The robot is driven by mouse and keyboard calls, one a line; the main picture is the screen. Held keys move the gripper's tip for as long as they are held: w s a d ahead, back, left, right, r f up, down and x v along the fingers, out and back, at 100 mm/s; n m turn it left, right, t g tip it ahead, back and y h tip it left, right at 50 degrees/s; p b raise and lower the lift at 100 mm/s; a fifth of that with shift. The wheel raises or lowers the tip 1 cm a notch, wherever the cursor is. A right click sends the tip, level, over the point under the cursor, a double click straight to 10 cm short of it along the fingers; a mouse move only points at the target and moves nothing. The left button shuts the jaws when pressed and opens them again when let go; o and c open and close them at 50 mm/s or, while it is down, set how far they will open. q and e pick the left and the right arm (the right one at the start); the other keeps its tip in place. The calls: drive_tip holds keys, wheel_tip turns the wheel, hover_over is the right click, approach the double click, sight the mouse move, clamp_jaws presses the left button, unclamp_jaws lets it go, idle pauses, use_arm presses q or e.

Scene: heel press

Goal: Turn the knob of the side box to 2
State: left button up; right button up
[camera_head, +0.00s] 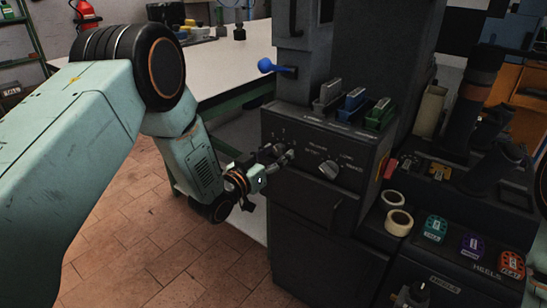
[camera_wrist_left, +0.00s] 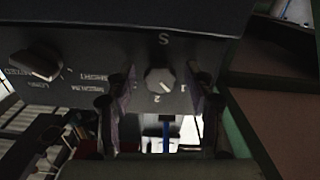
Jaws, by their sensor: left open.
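The side box (camera_head: 310,192) is a dark box on the front of the machine. Its small numbered knob (camera_wrist_left: 160,80) shows in the left wrist view, grey and round, with the marks S, 1 and 2 around it. That view is upside down. I cannot tell surely which mark the knob points to. My left gripper (camera_head: 276,156) is open at the box's left front; in the left wrist view its two fingers (camera_wrist_left: 160,102) stand on either side of the knob, with gaps. In the head view the gripper largely hides this knob.
A larger lettered knob (camera_head: 330,168) sits right of the numbered one. A blue-ball lever (camera_head: 267,65) juts out above left.

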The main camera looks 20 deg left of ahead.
use_arm(q)
drive_tip(key=shift+w+d, duration=0.1)
drive_tip(key=shift+d, duration=0.05)
drive_tip(key=shift+c, duration=1.1)
clamp_jaws()
